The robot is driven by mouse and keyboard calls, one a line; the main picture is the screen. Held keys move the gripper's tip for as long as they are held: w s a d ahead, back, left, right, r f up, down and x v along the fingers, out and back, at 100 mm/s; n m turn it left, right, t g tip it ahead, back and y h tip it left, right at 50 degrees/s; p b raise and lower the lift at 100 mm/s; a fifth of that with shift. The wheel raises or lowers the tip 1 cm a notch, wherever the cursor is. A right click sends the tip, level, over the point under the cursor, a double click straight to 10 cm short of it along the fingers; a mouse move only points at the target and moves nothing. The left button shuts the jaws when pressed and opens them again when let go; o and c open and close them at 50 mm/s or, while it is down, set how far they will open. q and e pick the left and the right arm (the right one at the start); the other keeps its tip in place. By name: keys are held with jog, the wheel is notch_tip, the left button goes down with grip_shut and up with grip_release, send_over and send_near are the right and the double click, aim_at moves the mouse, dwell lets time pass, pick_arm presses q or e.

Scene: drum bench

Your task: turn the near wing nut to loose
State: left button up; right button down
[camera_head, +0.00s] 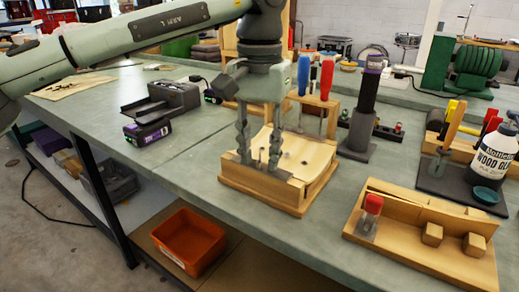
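My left gripper (259,163) points straight down over the left part of a low wooden block (309,160) on the bench. Its two fingers are apart, with a gap between them. The fingertips are close to the top of the block, near a grey metal plate (277,172). I cannot tell whether they touch it. I cannot make out a wing nut; the fingers cover part of the block. My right gripper is not in view.
Behind the block stands a wooden rack (318,112) with blue and red screwdrivers. A dark upright tool (361,115) stands to its right. A wooden tray (420,245) lies at front right, near a glue bottle (494,154). The grey bench (205,160) is clear left of the block.

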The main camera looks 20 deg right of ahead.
pick_arm(q)
grip_shut()
jog(key=shift+n, duration=0.3)
